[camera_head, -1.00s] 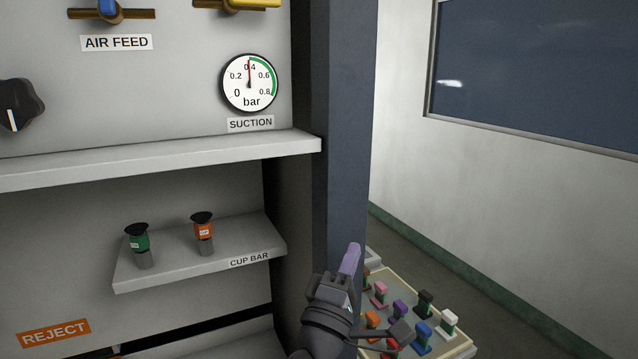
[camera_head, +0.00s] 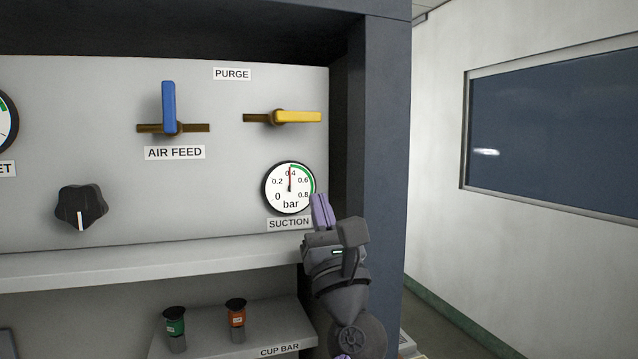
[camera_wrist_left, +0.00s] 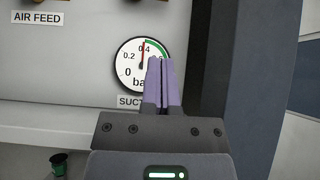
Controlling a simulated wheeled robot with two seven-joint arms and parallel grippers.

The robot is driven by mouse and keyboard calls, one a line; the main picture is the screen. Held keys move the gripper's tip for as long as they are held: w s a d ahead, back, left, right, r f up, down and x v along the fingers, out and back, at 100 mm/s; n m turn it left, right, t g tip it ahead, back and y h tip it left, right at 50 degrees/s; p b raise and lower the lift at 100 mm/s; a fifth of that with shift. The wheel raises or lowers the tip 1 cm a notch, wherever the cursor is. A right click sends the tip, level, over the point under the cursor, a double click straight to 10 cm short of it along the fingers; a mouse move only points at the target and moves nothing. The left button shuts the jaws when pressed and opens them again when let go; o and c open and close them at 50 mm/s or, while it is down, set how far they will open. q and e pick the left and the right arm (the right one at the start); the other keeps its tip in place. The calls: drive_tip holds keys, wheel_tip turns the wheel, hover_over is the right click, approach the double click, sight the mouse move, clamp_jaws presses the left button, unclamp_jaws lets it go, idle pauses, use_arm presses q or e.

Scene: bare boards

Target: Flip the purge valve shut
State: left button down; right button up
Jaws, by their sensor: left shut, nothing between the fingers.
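The purge valve has a yellow handle (camera_head: 297,117) lying level along its brass pipe, on the grey panel below and right of the PURGE label (camera_head: 232,74). My left gripper (camera_head: 321,211) is below the yellow handle, in front of the panel's right edge beside the suction gauge (camera_head: 289,188). Its purple fingers point up, are shut together and hold nothing. In the left wrist view, the fingers (camera_wrist_left: 161,85) overlap the lower right of the gauge.
A blue air feed handle (camera_head: 169,108) stands upright left of the yellow one. A black knob (camera_head: 81,207) is lower left. A white ledge (camera_head: 150,267) juts out below the panel, above the cup bar (camera_head: 270,330). A dark cabinet post (camera_head: 385,160) borders the right side.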

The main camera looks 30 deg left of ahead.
sight(294, 117)
use_arm(q)
drive_tip(key=p+x, duration=0.2)
drive_tip(key=x, duration=0.6)
drive_tip(key=shift+s+r+p, duration=0.1)
drive_tip(key=shift+p, duration=0.3)
wheel_tip(294, 117, up, 3)
drive_tip(key=shift+d+f+p, duration=0.1)
drive_tip(key=shift+f+p, duration=0.05)
drive_tip(key=shift+p, duration=0.85)
drive_tip(key=shift+s+r, duration=0.1)
drive_tip(key=shift+r, duration=0.25)
drive_tip(key=shift+n, duration=0.3)
drive_tip(key=shift+d+n+g+y+b, duration=0.2)
drive_tip(key=shift+n+g+y+b, duration=0.1)
drive_tip(key=shift+n+g+y, duration=0.25)
